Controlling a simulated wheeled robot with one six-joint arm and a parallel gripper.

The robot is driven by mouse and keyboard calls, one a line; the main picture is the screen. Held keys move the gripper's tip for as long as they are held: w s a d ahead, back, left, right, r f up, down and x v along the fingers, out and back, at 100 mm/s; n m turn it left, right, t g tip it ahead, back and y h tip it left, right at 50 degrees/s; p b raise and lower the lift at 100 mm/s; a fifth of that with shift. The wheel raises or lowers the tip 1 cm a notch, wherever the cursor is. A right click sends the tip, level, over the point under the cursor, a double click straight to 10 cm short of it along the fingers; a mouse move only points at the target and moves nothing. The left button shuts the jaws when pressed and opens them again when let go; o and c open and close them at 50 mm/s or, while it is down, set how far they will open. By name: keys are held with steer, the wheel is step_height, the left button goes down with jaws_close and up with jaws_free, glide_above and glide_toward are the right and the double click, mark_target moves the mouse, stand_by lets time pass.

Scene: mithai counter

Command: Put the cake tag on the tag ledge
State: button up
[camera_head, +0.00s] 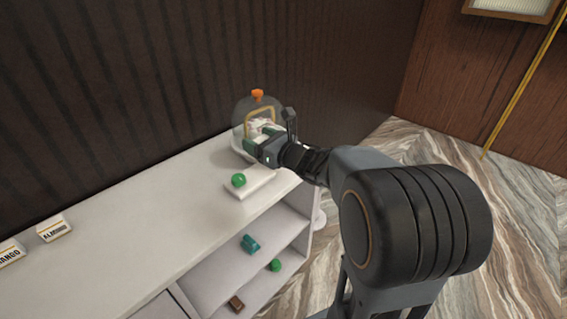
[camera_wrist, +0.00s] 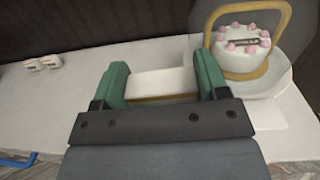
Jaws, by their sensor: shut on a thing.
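My gripper (camera_head: 262,140) is at the far right end of the white counter, next to a clear dome with an orange knob (camera_head: 257,95). In the wrist view its green fingers (camera_wrist: 163,76) are shut on a white block with a gold lower edge (camera_wrist: 160,85), which looks like the cake tag. Its lettering is not visible. I cannot tell for certain which surface is the tag ledge.
A white slab (camera_head: 262,185) on the counter (camera_head: 150,220) bears a green ball (camera_head: 238,180). Two tags, ALMOND (camera_head: 54,229) and one partly cut off (camera_head: 10,252), stand at the left. Shelves below hold a teal item (camera_head: 250,244), a green ball (camera_head: 275,265) and a brown block (camera_head: 236,304).

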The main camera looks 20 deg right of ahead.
mark_target(279, 127)
step_height(279, 127, up, 5)
steer(key=s+d+b, duration=0.1)
steer(key=s+b, duration=0.1)
steer(key=shift+m+t+h, duration=0.3)
steer(key=shift+h, duration=0.1)
steer(key=w+d+f, duration=0.2)
steer(key=w+d, duration=0.1)
steer(key=w+d+f, duration=0.3)
steer(key=w+d+f+p, duration=0.1)
steer(key=w+d+f, duration=0.1)
steer(key=d, duration=0.1)
steer(key=shift+w+d+f, duration=0.15)
steer(key=shift+w+d, duration=0.05)
steer(key=shift+w, duration=0.2)
steer(key=shift+w+d+f, duration=0.35)
steer(key=shift+d+f, duration=0.05)
steer(key=shift+f, duration=1.85)
steer(key=shift+f+b, duration=0.15)
steer(key=shift+b, duration=0.2)
steer(key=o, duration=0.9)
